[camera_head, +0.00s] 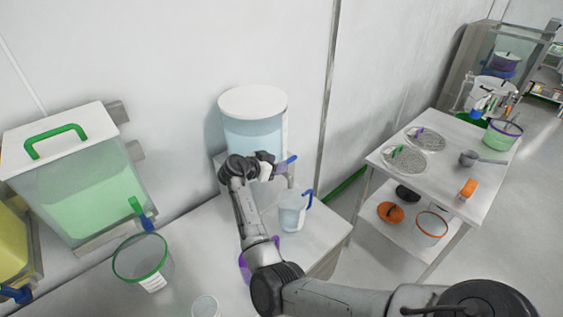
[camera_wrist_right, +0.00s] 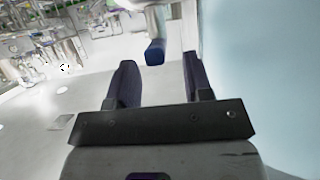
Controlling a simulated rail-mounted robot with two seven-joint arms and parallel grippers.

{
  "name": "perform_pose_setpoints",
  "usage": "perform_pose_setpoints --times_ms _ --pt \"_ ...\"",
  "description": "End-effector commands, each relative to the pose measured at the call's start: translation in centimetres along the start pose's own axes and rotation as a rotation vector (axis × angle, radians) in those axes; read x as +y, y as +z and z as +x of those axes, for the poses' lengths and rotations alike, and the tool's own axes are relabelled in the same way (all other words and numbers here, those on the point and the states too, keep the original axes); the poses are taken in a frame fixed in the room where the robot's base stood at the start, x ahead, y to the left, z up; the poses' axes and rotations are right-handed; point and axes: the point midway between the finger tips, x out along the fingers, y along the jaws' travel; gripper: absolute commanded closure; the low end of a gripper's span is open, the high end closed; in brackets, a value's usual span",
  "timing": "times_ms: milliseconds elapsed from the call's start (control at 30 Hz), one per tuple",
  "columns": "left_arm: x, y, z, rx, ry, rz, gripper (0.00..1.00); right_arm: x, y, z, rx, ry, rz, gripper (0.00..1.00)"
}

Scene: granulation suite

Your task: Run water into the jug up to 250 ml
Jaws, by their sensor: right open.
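The water tank (camera_head: 254,132), clear with a white lid and pale blue water, stands against the wall. Its blue tap lever (camera_head: 287,161) sticks out at the front right; a blue lever end also shows in the right wrist view (camera_wrist_right: 155,52). The clear jug (camera_head: 292,217) with a blue handle stands upright on the counter below the lever; its water level is too small to read. My right gripper (camera_head: 272,170) is at the tank's front, by the lever. Its fingers (camera_wrist_right: 161,78) are open, with the lever end beyond the gap. My left gripper is out of view.
A green-rimmed container (camera_head: 140,262) and a small clear beaker (camera_head: 205,307) stand left on the counter. A tank of green liquid (camera_head: 85,200) stands further left. A white table (camera_head: 445,170) with sieves and a scoop is at right, across a floor gap.

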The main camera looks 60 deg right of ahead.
Motion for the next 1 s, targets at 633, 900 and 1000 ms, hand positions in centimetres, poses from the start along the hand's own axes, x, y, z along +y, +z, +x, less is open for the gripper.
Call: perform_pose_setpoints --times_ms 633,900,1000 --pt "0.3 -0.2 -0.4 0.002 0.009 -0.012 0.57 0.0 0.1 3.3 -0.001 -0.001 -0.002 0.54" --pt "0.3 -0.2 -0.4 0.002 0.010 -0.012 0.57 0.0 0.1 3.3 -0.001 -0.001 -0.001 0.73" --pt "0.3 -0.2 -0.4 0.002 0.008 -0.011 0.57 0.0 0.1 3.3 -0.001 -0.001 -0.001 0.82"
